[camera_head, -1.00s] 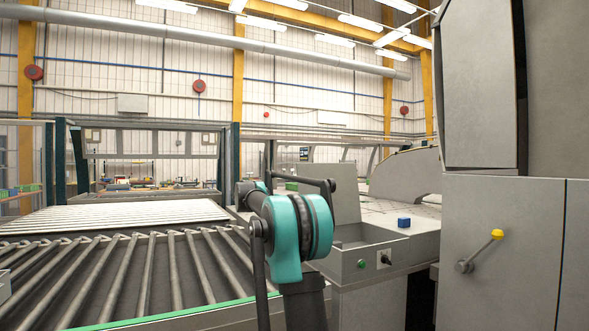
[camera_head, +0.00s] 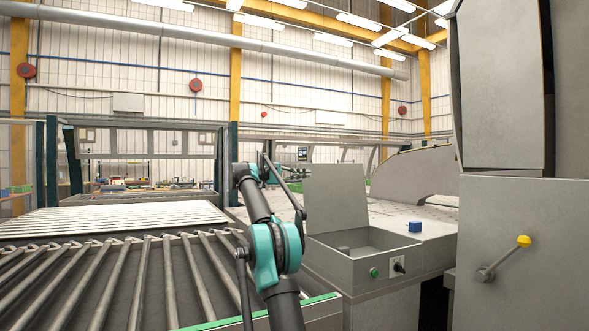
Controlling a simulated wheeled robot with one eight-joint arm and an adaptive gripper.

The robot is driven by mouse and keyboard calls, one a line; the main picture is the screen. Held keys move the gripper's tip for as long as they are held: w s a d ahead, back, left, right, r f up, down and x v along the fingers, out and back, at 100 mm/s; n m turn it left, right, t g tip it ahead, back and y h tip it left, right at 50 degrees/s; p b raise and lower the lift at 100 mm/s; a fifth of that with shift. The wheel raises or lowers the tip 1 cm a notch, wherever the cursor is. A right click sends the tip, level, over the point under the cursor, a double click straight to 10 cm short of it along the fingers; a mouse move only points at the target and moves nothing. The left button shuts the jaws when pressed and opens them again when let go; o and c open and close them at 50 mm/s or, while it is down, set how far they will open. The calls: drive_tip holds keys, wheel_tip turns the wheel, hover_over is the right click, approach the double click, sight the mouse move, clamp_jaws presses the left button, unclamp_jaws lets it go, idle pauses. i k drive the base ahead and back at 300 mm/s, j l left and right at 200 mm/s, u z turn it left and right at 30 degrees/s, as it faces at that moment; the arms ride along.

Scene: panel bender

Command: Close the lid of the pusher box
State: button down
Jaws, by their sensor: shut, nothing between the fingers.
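The pusher box (camera_head: 349,268) is an open grey metal box at the front of the machine bed, with its inside showing. Its flat grey lid (camera_head: 336,198) stands up nearly vertical at the back of the box. My arm reaches up from the bottom centre and bends toward the lid's left side. My gripper (camera_head: 293,172) shows small and dark at the far end of the arm, just left of the lid's upper edge. It is shut and holds nothing. Its fingertips are hard to make out, and I cannot tell whether it touches the lid.
A blue block (camera_head: 415,226) lies on the ledge right of the box. A green button (camera_head: 374,272) and a black switch (camera_head: 398,265) are on its front. A roller conveyor (camera_head: 110,265) fills the left.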

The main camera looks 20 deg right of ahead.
sight(335, 196)
drive_tip(key=i, duration=1.15)
